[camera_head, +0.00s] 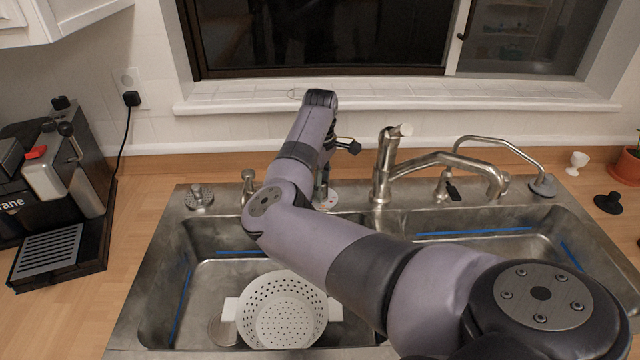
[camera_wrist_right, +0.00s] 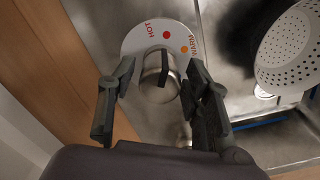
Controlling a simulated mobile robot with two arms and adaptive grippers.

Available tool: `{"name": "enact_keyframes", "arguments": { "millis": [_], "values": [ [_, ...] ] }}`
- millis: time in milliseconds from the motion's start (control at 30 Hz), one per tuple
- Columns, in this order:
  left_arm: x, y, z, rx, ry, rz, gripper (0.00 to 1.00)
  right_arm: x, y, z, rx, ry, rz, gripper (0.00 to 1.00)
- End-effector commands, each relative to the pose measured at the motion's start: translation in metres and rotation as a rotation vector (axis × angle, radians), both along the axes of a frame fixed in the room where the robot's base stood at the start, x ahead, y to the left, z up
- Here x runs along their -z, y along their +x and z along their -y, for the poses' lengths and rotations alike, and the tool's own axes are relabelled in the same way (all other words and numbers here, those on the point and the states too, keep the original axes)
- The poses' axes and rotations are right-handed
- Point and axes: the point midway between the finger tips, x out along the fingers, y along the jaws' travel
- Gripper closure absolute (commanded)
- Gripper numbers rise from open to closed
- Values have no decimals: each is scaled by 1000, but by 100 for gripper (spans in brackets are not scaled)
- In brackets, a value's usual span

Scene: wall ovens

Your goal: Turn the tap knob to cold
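The tap knob (camera_wrist_right: 158,82) is a metal cylinder with a dark lever. It stands on a white curved dial plate (camera_wrist_right: 150,36) that shows HOT with a red dot and a second label, apparently WARM, with an orange dot. No cold mark is visible. In the head view, part of the plate (camera_head: 325,200) shows below my right gripper (camera_head: 335,165); my arm hides much of this area. In the wrist view my right gripper (camera_wrist_right: 160,78) is open, with one dark finger on each side of the knob. I cannot tell whether either finger touches it. My left gripper is out of view.
The metal spout (camera_head: 430,165) stands right of my gripper. A double sink (camera_head: 170,270) holds a white colander (camera_head: 280,305) in its left basin. A coffee machine (camera_head: 60,190) is at left. The window sill (camera_head: 400,100) runs behind the tap.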

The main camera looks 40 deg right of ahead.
Motion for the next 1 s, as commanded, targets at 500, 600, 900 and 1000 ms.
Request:
{"name": "enact_keyframes", "arguments": {
  "millis": [500,600,900,1000],
  "values": [
    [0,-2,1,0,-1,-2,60,0,0,0,0,0,0,92],
    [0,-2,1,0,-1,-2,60,0,0,0,0,0,0,98],
    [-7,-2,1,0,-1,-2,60,-2,-1,1,39,-1,-3,98],
    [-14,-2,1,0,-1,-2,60,-3,-1,1,82,-1,-3,98]
  ]
}}
